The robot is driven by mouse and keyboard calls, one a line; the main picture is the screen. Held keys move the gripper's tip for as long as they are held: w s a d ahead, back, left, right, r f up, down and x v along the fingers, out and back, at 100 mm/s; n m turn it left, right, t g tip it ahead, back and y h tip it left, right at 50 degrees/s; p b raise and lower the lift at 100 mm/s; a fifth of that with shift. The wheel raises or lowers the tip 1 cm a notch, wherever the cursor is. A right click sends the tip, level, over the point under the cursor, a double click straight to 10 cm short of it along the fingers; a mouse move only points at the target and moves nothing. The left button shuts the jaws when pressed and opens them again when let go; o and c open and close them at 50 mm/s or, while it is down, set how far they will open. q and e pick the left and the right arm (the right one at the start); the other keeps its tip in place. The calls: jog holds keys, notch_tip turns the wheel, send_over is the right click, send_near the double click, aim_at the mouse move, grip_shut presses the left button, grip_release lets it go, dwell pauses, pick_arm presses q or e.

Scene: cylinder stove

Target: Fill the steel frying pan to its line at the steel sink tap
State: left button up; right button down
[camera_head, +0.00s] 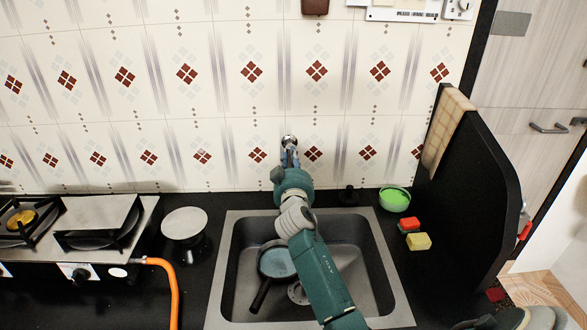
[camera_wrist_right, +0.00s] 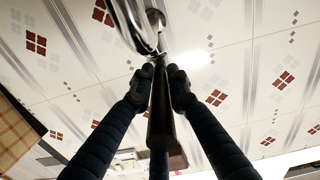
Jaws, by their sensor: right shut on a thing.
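The steel frying pan (camera_head: 277,260) sits in the left part of the steel sink (camera_head: 228,275), its dark handle pointing down and left. Its inside looks bluish; I cannot make out the line or any water level. The tap (camera_head: 289,141) comes out of the tiled wall above the sink. My right gripper (camera_head: 290,160) is up at the tap, its arm crossing over the sink and hiding much of the tap. In the right wrist view, my right gripper (camera_wrist_right: 160,73) is shut on the dark tap lever (camera_wrist_right: 160,110), just below the shiny tap body (camera_wrist_right: 143,28).
A green bowl (camera_head: 395,199), a red sponge (camera_head: 409,225) and a yellow sponge (camera_head: 419,242) lie right of the sink, beside a black partition (camera_head: 470,190). A gas stove (camera_head: 95,235) with an orange hose (camera_head: 172,290) and a white round lid (camera_head: 184,222) are left.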

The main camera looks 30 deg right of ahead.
jog(key=shift+r, duration=0.1)
jog(key=c, duration=1.7)
grip_release()
jog(key=shift+o, duration=0.2)
jog(key=shift+s+a, duration=0.1)
jog(key=shift+a, duration=0.05)
jog(key=shift+s+a, duration=0.2)
jog(key=shift+s, duration=0.1)
jog(key=v, duration=1.1)
jog(key=shift+a, duration=0.1)
